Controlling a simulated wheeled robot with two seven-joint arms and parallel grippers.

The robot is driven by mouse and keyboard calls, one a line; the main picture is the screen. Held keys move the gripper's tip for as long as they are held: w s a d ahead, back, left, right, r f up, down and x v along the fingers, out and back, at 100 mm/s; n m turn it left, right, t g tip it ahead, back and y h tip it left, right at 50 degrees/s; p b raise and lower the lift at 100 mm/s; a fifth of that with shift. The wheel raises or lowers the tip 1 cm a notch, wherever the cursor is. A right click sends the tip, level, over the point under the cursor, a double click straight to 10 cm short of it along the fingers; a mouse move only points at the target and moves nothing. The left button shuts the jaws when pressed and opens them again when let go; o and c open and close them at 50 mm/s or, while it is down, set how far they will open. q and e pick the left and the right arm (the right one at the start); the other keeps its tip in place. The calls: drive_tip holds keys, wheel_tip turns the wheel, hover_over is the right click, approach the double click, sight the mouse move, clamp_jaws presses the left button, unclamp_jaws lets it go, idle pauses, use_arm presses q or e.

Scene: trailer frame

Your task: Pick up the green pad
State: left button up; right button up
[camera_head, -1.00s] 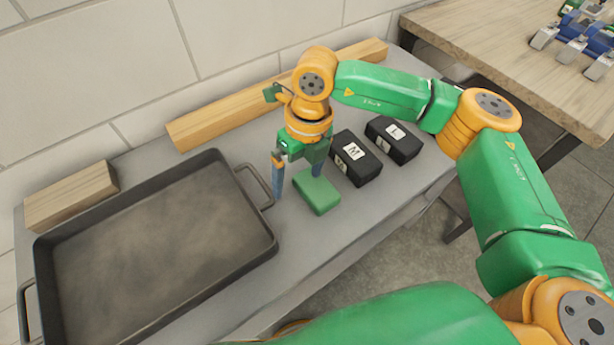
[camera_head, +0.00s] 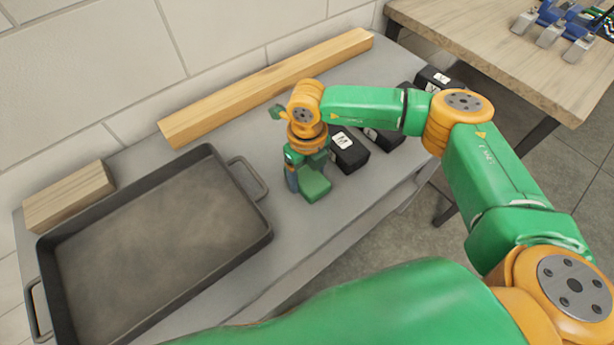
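The green pad (camera_head: 314,187) lies on the grey table, right of the black tray's handle. My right gripper (camera_head: 303,179) is down at the pad, pointing downward. One blue finger shows close against the pad's left side. The other finger is hidden behind the pad and the gripper body, so I cannot see whether the fingers have closed on the pad. The pad seems to rest at table level. My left gripper is not in view.
A large black tray (camera_head: 262,236) fills the left of the grey table (camera_head: 285,225). Black boxes (camera_head: 348,153) with white labels stand right of the gripper. A long wooden beam (camera_head: 270,88) and a short wooden block (camera_head: 68,196) lie along the wall. A wooden table (camera_head: 480,50) stands at upper right.

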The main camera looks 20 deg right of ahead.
drive_tip(key=shift+c, duration=0.7)
drive_tip(key=shift+r, duration=0.2)
wheel_tip(320, 180, up, 2)
drive_tip(key=shift+r, duration=0.25)
drive_tip(key=s+r+b, duration=0.1)
drive_tip(key=s+r, duration=0.1)
drive_tip(key=r, duration=0.1)
drive_tip(key=s+a+r+b, duration=0.1)
drive_tip(key=s+r, duration=0.2)
drive_tip(key=shift+s+a, duration=0.1)
drive_tip(key=s+a+r+b, duration=0.2)
drive_tip(key=s+r, duration=0.2)
drive_tip(key=s, duration=0.4)
drive_tip(key=shift+s, duration=0.25)
